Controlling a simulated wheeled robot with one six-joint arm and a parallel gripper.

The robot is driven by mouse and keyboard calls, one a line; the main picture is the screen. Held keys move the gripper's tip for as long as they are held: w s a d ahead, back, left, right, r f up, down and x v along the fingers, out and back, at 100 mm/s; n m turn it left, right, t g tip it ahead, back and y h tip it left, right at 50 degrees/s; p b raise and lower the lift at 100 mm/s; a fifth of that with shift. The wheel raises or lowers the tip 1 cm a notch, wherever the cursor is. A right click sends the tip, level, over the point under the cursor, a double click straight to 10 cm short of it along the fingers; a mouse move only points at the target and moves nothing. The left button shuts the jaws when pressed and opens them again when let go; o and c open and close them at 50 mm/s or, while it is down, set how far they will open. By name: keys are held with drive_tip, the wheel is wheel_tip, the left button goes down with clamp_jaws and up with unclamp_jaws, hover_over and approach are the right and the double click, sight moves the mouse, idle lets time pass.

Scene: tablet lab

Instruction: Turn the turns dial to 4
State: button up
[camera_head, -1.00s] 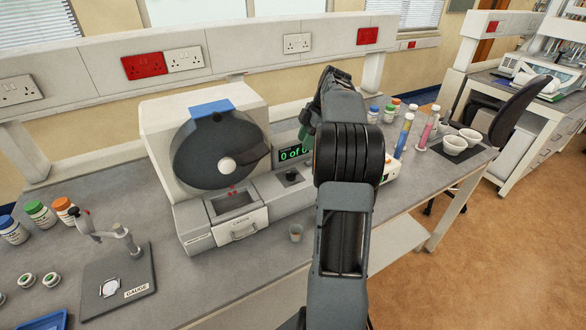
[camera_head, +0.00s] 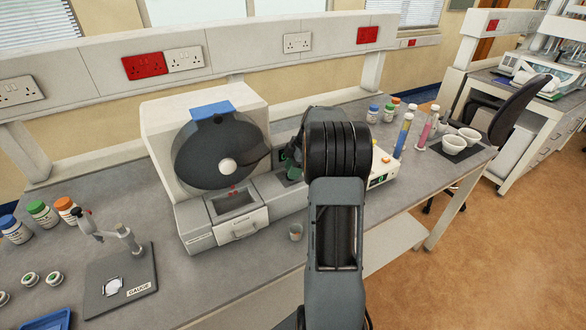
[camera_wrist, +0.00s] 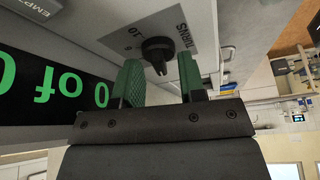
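The turns dial (camera_wrist: 158,50) is a small black knob on a grey plate marked TURNS, upside down in the wrist view. The number 10 shows beside it; its exact setting is too small to tell. My gripper (camera_wrist: 160,62) has green fingers, open and apart, one toward each side of the dial. The dial is at or just beyond the fingertips; I see no clear contact. In the head view, the gripper (camera_head: 292,165) is over the machine's front panel, and it and my arm hide the dial. The display (camera_wrist: 50,82) shows green digits reading "0 of 0", partly cut off.
The white machine (camera_head: 155,125) with a dark round drum (camera_head: 205,155) stands left of my arm. A small cup (camera_head: 296,232) sits in front of it. A gauge stand (camera_head: 120,285) and bottles are at left; cylinders and bowls at right. A label reading EMPTY shows in the wrist view.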

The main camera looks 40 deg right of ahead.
drive_tip(key=shift+c, duration=0.4)
clamp_jaws()
drive_tip(key=shift+f+b, duration=0.1)
drive_tip(key=shift+b, duration=0.3)
drive_tip(key=shift+s+f+m+t+b, duration=0.1)
drive_tip(key=shift+m+t+b, duration=0.2)
drive_tip(key=shift+m+b, duration=0.5)
drive_tip(key=m+b, duration=0.2)
drive_tip(key=shift+t+h+b, duration=0.3)
drive_tip(key=shift+t+b, duration=0.05)
drive_tip(key=shift+t, duration=0.05)
drive_tip(key=m+h+b, duration=0.1)
drive_tip(key=m, duration=0.2)
drive_tip(key=m+t+b, duration=0.1)
drive_tip(key=m+b, duration=0.1)
drive_tip(key=m, duration=0.1)
drive_tip(key=shift+s+a+h, duration=0.15)
drive_tip(key=shift+a+h, duration=0.05)
drive_tip(key=shift+h, duration=0.2)
drive_tip(key=shift+b, duration=0.35)
